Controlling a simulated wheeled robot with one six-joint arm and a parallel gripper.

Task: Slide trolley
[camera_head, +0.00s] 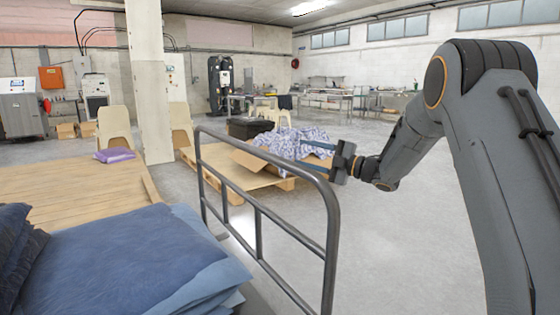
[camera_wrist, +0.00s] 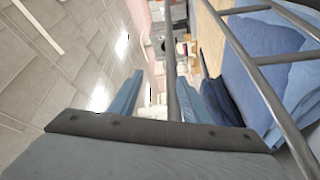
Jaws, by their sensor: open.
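The trolley (camera_head: 332,240) has a dark grey tubular rail frame at the near centre of the head view. Blue folded textiles (camera_head: 130,265) lie on its left side. My gripper (camera_head: 306,154) is at the upper right part of the frame, close to the top bar, with its blue fingers pointing left. It is open and holds nothing firmly. In the wrist view, a rail bar (camera_wrist: 171,60) runs between the two spread fingers. I cannot tell whether either finger touches it. The trolley's wheels are hidden.
Behind the rail, a wooden pallet (camera_head: 235,190) bears a cardboard box and patterned cloth (camera_head: 295,142). A wooden table (camera_head: 80,190) with a purple packet (camera_head: 114,155) is at left. A white pillar (camera_head: 150,90) stands behind. Grey floor (camera_head: 400,245) is clear at right.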

